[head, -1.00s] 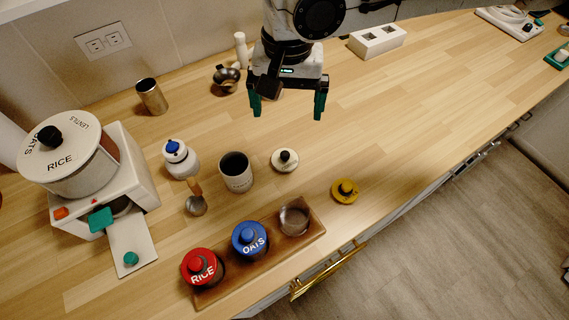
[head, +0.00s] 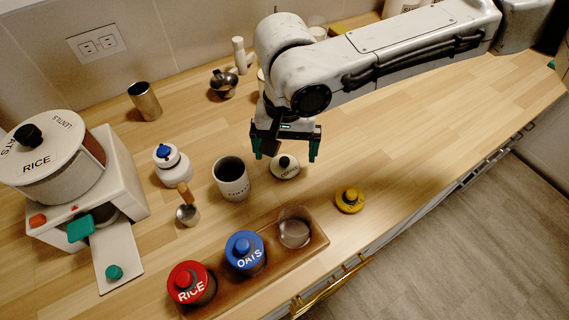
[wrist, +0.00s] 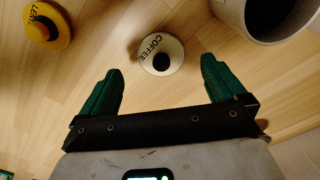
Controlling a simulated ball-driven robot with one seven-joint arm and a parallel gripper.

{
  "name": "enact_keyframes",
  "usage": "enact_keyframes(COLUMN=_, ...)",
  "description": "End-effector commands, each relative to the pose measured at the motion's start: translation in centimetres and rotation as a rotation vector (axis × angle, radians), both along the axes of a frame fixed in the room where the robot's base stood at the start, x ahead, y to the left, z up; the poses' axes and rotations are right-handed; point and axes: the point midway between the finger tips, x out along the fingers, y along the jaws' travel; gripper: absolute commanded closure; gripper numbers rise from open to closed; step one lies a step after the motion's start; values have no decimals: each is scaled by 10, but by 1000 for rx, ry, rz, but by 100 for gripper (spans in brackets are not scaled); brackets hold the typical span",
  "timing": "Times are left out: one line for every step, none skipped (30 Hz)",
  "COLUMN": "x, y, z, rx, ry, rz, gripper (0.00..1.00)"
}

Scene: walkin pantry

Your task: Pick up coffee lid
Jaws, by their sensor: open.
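The coffee lid (head: 286,167) is a round cream disc with a black knob, lying on the wooden counter. In the wrist view the lid (wrist: 161,54) shows the word COFFEE and lies ahead of the fingertips, about midway between them. My gripper (head: 285,152) is open with two green fingers and nothing between them. It hangs above the counter beside the lid, on its far side. In the wrist view my gripper (wrist: 160,78) is apart from the lid.
An open coffee canister (head: 231,178) stands close left of the lid. A yellow lid (head: 350,200) lies to the right. A wooden tray (head: 319,241) holds a clear jar, a blue-lidded jar (head: 245,252) and a red-lidded jar (head: 190,284).

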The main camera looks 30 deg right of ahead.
Motion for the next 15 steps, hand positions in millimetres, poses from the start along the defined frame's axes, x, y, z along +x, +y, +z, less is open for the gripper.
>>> enact_keyframes(x=0, y=1, z=-8, rx=-2, ry=3, rz=0, gripper=2)
enact_keyframes(x=0, y=2, z=-13, rx=-2, ry=2, rz=1, gripper=2)
enact_keyframes(x=0, y=2, z=-18, rx=-2, ry=2, rz=1, gripper=2)
enact_keyframes(x=0, y=2, z=-23, rx=-2, ry=3, rz=1, gripper=2)
enact_keyframes(x=0, y=2, z=-26, rx=-1, ry=2, rz=1, gripper=2)
enact_keyframes(x=1, y=2, z=-30, rx=-1, ry=1, rz=1, gripper=2)
enact_keyframes(x=0, y=1, z=-33, rx=-2, ry=1, rz=1, gripper=2)
enact_keyframes(x=0, y=1, z=-34, rx=-2, ry=1, rz=0, gripper=2)
enact_keyframes(x=0, y=1, z=-36, rx=-1, ry=1, rz=0, gripper=2)
enact_keyframes(x=1, y=1, z=-36, rx=0, ry=0, rz=0, gripper=2)
enact_keyframes(x=1, y=1, z=-37, rx=0, ry=0, rz=0, gripper=2)
enact_keyframes(x=1, y=1, z=-37, rx=0, ry=0, rz=1, gripper=2)
enact_keyframes(x=1, y=1, z=-37, rx=0, ry=0, rz=1, gripper=2)
enact_keyframes(x=1, y=1, z=-37, rx=0, ry=0, rz=1, gripper=2)
enact_keyframes(x=0, y=2, z=-37, rx=0, ry=0, rz=1, gripper=2)
